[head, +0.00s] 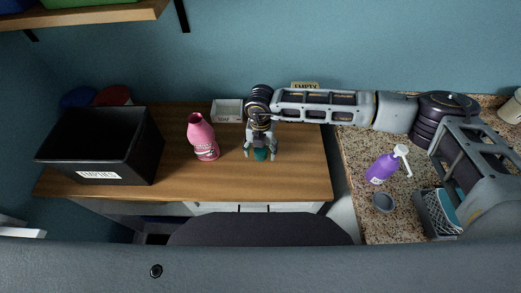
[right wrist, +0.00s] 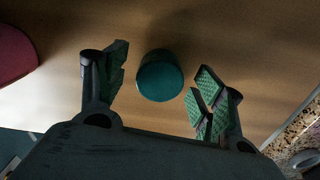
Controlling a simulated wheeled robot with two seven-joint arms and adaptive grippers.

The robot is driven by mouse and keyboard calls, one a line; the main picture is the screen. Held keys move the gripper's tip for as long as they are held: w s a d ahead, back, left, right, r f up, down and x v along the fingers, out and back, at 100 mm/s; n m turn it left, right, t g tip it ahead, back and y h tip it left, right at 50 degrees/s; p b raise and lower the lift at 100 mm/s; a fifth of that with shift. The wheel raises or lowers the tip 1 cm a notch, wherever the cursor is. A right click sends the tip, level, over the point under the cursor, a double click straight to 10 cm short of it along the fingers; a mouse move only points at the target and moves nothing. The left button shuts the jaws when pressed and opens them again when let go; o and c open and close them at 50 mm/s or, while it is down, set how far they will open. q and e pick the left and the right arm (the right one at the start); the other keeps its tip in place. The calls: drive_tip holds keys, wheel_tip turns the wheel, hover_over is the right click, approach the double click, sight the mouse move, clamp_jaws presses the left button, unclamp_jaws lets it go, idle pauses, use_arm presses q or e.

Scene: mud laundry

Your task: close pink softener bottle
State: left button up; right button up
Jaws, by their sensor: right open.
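The pink softener bottle (head: 203,138) stands upright on the wooden counter, and its top shows no cap. Part of it shows at the upper left of the right wrist view (right wrist: 12,52). A teal cap (right wrist: 160,76) rests on the wood; in the head view its teal (head: 261,154) shows between the fingers. My right gripper (head: 261,152) points down over the cap, to the right of the bottle. In the right wrist view its fingers (right wrist: 160,88) are apart, one on each side of the cap, with gaps. My left gripper is not in view.
A black bin (head: 143,148) with a paper label stands left of the bottle. A white soap tray (head: 227,111) lies behind. Wood in front of the bottle is clear.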

drive_tip(key=shift+f, duration=0.15)
idle(0.3)
drive_tip(key=c, duration=0.7)
drive_tip(key=shift+c, duration=0.2)
